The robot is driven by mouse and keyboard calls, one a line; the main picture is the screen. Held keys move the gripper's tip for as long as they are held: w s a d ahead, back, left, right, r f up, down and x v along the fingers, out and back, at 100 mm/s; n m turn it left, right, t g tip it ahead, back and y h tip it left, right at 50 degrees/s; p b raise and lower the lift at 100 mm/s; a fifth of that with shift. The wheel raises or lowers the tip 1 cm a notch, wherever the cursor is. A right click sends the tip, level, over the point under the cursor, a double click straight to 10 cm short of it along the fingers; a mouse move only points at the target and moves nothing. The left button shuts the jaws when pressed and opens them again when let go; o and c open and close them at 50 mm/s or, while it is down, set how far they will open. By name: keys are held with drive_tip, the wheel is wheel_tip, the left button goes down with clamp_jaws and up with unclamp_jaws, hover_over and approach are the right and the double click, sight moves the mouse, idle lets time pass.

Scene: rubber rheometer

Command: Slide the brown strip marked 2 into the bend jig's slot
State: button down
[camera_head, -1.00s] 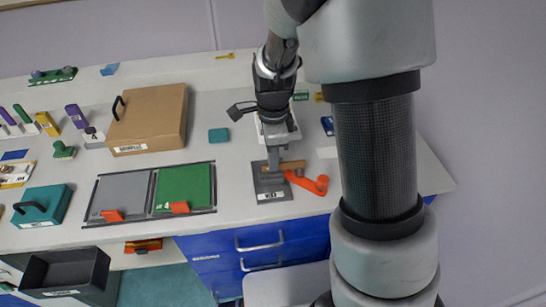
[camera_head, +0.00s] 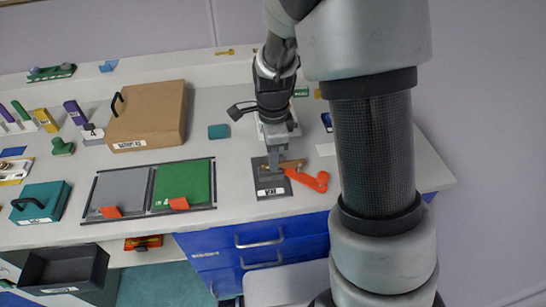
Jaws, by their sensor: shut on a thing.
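The bend jig (camera_head: 268,184) is a dark grey block with a white label on its front and an orange lever (camera_head: 309,179) at its right side. It stands near the front edge of the bench. My gripper (camera_head: 274,166) points down over the jig and is shut on the brown strip (camera_head: 293,163). The strip lies crosswise at the jig's rear part, with its right end showing. The strip's mark is too small to read. The slot and the strip's left end are hidden or too small to tell, so I cannot tell whether the strip is inside the slot.
A tray with grey and green plates (camera_head: 182,186) lies left of the jig. A cardboard box (camera_head: 148,115) and a small teal block (camera_head: 218,131) are behind it. A white machine (camera_head: 290,130) stands just behind my gripper. Blue drawers (camera_head: 260,246) are below the bench edge.

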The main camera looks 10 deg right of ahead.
drive_tip(key=c, duration=1.9)
unclamp_jaws()
drive_tip(key=shift+o, duration=0.2)
wheel_tip(320, 180, up, 17)
drive_tip(key=p, duration=0.2)
drive_tip(key=shift+r+p, duration=0.15)
drive_tip(key=shift+p, duration=0.15)
drive_tip(key=shift+r, duration=0.1)
drive_tip(key=s+d+r+n+t+p, duration=0.2)
drive_tip(key=s+r+n+p, duration=0.2)
drive_tip(key=s+r+n, duration=0.3)
drive_tip(key=s+d+r+n+t+p, duration=0.3)
drive_tip(key=s+r+n, duration=0.5)
drive_tip(key=s+n, duration=0.2)
drive_tip(key=shift+r+n+t+p, duration=0.15)
drive_tip(key=shift+n+t+p, duration=0.15)
drive_tip(key=shift+n+p, duration=0.15)
